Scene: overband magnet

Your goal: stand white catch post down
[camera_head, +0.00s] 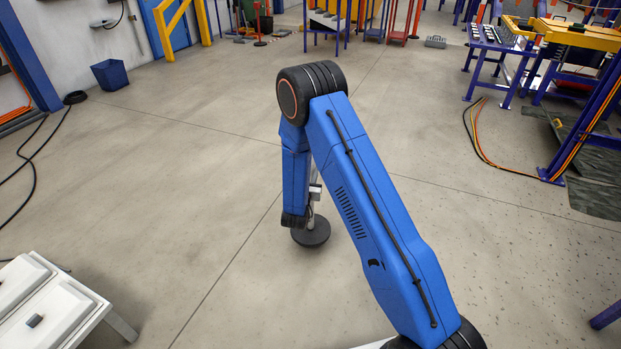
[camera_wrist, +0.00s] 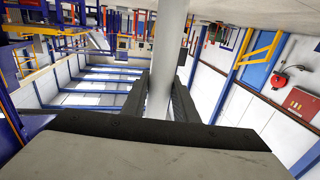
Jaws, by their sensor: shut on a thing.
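The white catch post shows in the wrist view (camera_wrist: 168,50) as a pale, smooth pole between the two dark fingers of my gripper (camera_wrist: 165,85), which is shut on it. In the head view, my own arm hides most of the post. Its dark round base (camera_head: 311,234) shows below the end of my arm, with a short piece of the pole above it. The base is low over the bare floor; I cannot tell whether it touches. The post looks about upright.
The concrete floor (camera_head: 215,195) around the base is clear. A white table (camera_head: 48,305) stands at the lower left. A blue bin (camera_head: 109,75) is by the back left wall. Blue-framed machinery (camera_head: 500,50) and loose cables (camera_head: 480,140) are at the right.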

